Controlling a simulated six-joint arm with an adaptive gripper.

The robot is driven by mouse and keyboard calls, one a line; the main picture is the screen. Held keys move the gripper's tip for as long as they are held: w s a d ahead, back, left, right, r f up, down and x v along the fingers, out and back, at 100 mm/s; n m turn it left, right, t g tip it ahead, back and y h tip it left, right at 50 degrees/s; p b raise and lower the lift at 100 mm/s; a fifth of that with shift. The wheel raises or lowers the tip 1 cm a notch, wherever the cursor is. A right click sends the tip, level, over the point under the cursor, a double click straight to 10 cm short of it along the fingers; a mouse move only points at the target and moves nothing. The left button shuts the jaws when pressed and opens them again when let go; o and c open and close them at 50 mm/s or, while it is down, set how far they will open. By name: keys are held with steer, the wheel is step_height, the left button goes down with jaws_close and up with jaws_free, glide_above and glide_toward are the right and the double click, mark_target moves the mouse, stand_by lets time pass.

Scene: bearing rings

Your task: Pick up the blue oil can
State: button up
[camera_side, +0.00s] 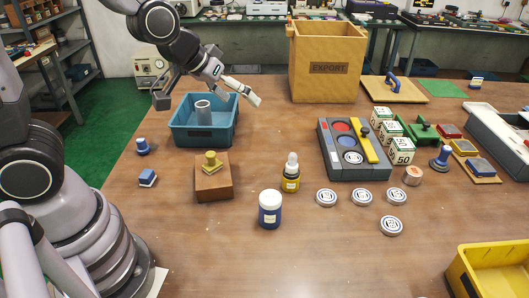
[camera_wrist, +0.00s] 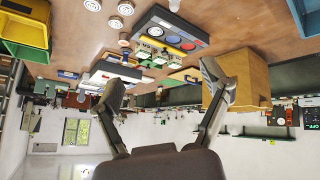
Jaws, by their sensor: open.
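A dark blue can with a white lid and a pale label (camera_side: 270,210) stands upright on the wooden table, front of centre in the side view. It is the nearest match to the blue oil can, though no spout shows. I cannot make it out surely in the wrist view. My gripper (camera_side: 207,98) is high at the upper left, over the teal bin and well apart from the can. Its fingers are spread wide and empty, and they also show apart in the wrist view (camera_wrist: 165,80).
A teal bin (camera_side: 174,133) holds a grey cylinder. The export box (camera_side: 298,70) is tall.

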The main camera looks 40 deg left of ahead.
steer(key=w+d+f, duration=0.3)
steer(key=w+f, duration=0.1)
steer(key=f, duration=0.4)
steer(key=t+y, duration=0.2)
steer(key=t, duration=0.1)
glide_above(262, 206)
steer(key=w, duration=0.2)
steer(key=shift+n, duration=0.3)
step_height(262, 206, down, 12)
steer(key=shift+w+f, duration=0.1)
steer(key=shift+f, duration=0.05)
steer(key=s+f+t, duration=0.1)
steer(key=s+f+m+t, duration=0.1)
steer(key=f, duration=0.1)
steer(key=s+f+m, duration=0.1)
steer(key=s+f, duration=0.1)
steer(key=shift+f+t+h, duration=0.15)
steer(key=shift+t+h, duration=0.15)
steer(key=shift+t, duration=0.1)
steer(key=x, duration=0.7)
steer(key=shift+w+f, duration=0.1)
steer(key=shift+w, duration=0.05)
steer(key=c, duration=1.1)
steer(key=shift+c, duration=0.3)
